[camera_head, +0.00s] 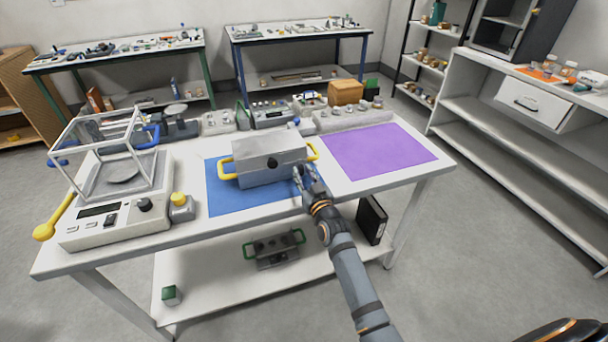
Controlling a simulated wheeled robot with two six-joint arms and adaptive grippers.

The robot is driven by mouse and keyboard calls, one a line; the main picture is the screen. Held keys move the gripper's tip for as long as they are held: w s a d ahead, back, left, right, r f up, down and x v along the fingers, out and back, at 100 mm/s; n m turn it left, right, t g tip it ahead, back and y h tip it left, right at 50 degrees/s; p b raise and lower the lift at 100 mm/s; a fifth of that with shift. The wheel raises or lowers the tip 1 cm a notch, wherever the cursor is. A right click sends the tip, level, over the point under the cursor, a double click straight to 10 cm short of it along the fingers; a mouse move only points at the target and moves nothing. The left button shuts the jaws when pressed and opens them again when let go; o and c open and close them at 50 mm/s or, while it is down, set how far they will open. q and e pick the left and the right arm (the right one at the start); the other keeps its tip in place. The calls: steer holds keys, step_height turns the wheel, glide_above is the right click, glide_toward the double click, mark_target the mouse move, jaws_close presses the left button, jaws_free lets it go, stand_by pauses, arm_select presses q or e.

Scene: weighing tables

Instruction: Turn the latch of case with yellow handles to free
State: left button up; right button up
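The grey case (262,148) with yellow handles stands on the blue mat (222,197) on the near table. One yellow handle (228,172) is on its left end and another yellow handle (313,151) on its right end. A dark round latch (272,162) is on its front face; its turn position is too small to tell. My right gripper (303,172) is at the front right corner of the case, right of the latch and apart from it. Its fingertips look spread with nothing between them. Whether it touches the case I cannot tell. My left gripper is not in view.
A purple mat (380,151) lies empty on the right of the table (437,163). A balance with a glass-like frame (104,224) stands on the left. Small instruments (270,115) line the back edge. A case with green handles (274,250) sits on the lower shelf.

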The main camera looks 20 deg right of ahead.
jaws_close()
steer(key=m+p, duration=0.1)
steer(key=m, duration=0.2)
steer(key=shift+r, duration=0.1)
steer(key=m+p, duration=0.1)
steer(key=m, duration=0.3)
steer(key=shift+m+p, duration=0.3)
steer(key=m, duration=0.5)
steer(key=shift+d+f+p, duration=0.15)
steer(key=shift+f+p, duration=0.05)
steer(key=shift+p, duration=0.1)
steer(key=m, duration=0.5)
steer(key=shift+f, duration=0.1)
steer(key=shift+m, duration=0.3)
